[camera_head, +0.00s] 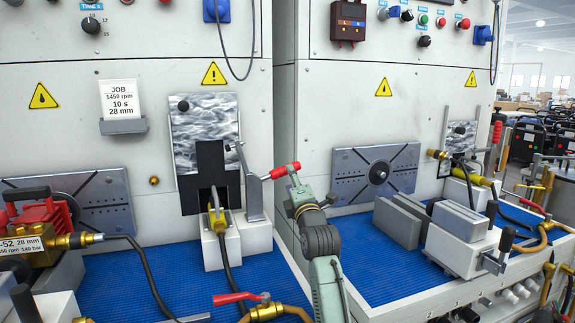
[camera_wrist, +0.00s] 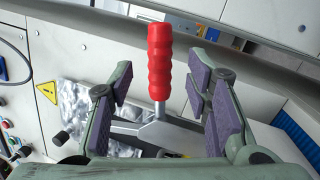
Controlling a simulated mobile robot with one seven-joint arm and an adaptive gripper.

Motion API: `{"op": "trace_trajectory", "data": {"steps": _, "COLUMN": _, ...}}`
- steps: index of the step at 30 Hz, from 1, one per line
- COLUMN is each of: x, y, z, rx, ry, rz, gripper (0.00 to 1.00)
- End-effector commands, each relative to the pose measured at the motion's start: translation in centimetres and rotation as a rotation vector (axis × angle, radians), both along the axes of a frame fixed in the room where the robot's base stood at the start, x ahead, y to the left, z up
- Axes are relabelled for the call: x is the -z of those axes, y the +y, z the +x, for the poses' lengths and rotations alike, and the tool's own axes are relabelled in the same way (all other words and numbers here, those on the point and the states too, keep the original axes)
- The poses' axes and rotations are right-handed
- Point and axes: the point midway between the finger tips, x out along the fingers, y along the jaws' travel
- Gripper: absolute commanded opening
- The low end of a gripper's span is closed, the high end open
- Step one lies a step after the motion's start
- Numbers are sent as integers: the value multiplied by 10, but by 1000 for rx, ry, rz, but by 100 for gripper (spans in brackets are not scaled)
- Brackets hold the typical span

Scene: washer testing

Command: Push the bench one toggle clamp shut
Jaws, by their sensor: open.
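The toggle clamp on the left bench has a red handle (camera_head: 285,170) on a grey metal arm and post (camera_head: 254,195), standing on a white block (camera_head: 257,235) beside a black plate. In the head view the handle tilts slightly upward to the right. My gripper (camera_head: 295,188) is at the handle's outer end. In the wrist view the red handle (camera_wrist: 159,62) stands between the purple-padded fingers of my open gripper (camera_wrist: 160,80), with visible gaps on both sides. The clamp's grey fork (camera_wrist: 155,130) shows below it. I cannot tell whether my gripper touches the handle.
A brass fitting with a black hose (camera_head: 217,217) sits in front of the black plate (camera_head: 211,165). A red-handled valve (camera_head: 262,308) is at the front edge. A red pump (camera_head: 45,220) stands at left. The right bench holds grey blocks (camera_head: 405,220). Blue mat (camera_head: 185,275) is partly clear.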

Motion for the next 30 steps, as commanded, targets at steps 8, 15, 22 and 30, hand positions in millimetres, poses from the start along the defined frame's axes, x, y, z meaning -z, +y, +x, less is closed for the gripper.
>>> {"op": "trace_trajectory", "data": {"steps": 8, "x": -14, "y": 11, "z": 46, "rx": -1, "ry": 0, "rz": 1, "gripper": 44}}
{"op": "trace_trajectory", "data": {"steps": 15, "x": -15, "y": 14, "z": 60, "rx": 0, "ry": -1, "rz": 0, "gripper": 44}}
{"op": "trace_trajectory", "data": {"steps": 22, "x": -15, "y": 14, "z": 60, "rx": 0, "ry": -2, "rz": 0, "gripper": 44}}
{"op": "trace_trajectory", "data": {"steps": 30, "x": -15, "y": 14, "z": 60, "rx": 0, "ry": -1, "rz": 0, "gripper": 28}}
